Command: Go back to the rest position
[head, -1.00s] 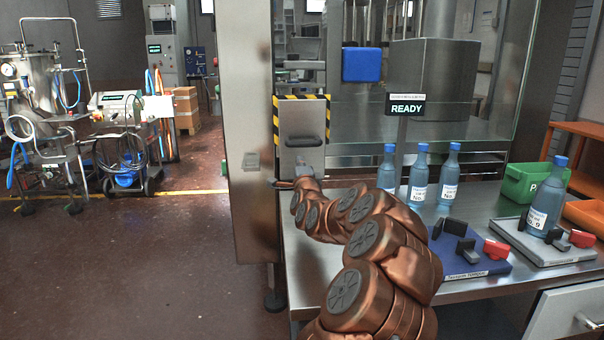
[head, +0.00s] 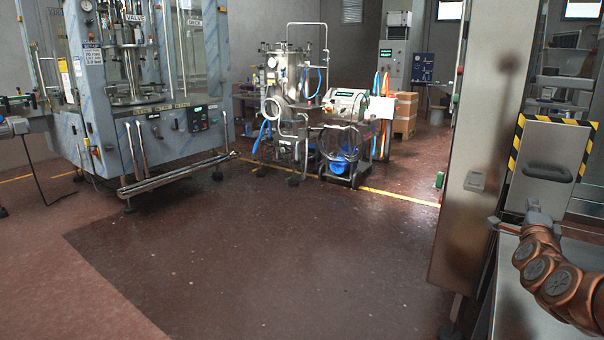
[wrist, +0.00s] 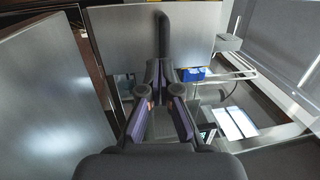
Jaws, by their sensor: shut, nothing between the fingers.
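My gripper (head: 533,204) is at the right of the head view, at the end of my copper-coloured arm. It is just below a grey panel (head: 566,143) edged with yellow and black stripes. The panel has a dark bar handle (head: 547,173). In the wrist view my gripper (wrist: 160,72) is shut and empty, its fingers pointing toward the panel (wrist: 120,25). The handle (wrist: 161,35) stands just beyond the fingertips there; I cannot tell whether they touch it.
A tall steel cabinet side (head: 483,130) stands left of my gripper, close to it. A steel bench top (head: 515,290) lies under my arm. Open brown floor (head: 270,255) fills the middle. A filling machine (head: 140,100) and a steel tank (head: 290,100) stand farther back.

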